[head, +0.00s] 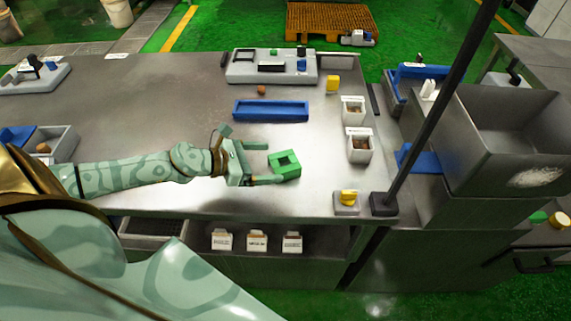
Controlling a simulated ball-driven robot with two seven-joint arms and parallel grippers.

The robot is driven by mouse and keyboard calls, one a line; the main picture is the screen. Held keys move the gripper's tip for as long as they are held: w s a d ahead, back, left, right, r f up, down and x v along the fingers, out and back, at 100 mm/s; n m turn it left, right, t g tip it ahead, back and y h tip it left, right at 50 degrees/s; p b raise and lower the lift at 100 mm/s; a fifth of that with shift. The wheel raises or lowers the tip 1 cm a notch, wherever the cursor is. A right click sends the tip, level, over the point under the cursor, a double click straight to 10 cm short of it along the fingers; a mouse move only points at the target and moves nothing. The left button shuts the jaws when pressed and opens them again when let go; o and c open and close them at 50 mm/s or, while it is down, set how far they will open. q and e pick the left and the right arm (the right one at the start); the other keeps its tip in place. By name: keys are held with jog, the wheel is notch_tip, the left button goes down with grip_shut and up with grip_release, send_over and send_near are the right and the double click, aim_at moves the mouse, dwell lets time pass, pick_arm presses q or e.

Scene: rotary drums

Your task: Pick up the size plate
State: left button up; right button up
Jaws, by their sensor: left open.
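A green square piece (287,174) with a square opening lies on the steel table; it looks like the size plate, though no label on it can be read. My left gripper (256,163) is open and just to the left of the green piece. Its fingers point right, and the lower finger reaches close along the piece's near left edge. I cannot tell whether it touches. Nothing shows between the fingers. My right gripper is not in view.
A blue tray (270,119) lies behind the green piece. White bins (359,157) and a yellow knob on a grey base (346,209) stand to the right, beside a dark post (430,110).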

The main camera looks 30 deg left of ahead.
aim_at(293, 171)
pick_arm(q)
jog(key=shift+d+r+x, duration=0.1)
jog(key=shift+d+x, duration=0.05)
jog(key=shift+x, duration=1.3)
jog(key=shift+d+r+x, duration=0.1)
jog(key=shift+x, duration=1.4)
jog(key=shift+s, duration=0.1)
jog(key=c, duration=1.1)
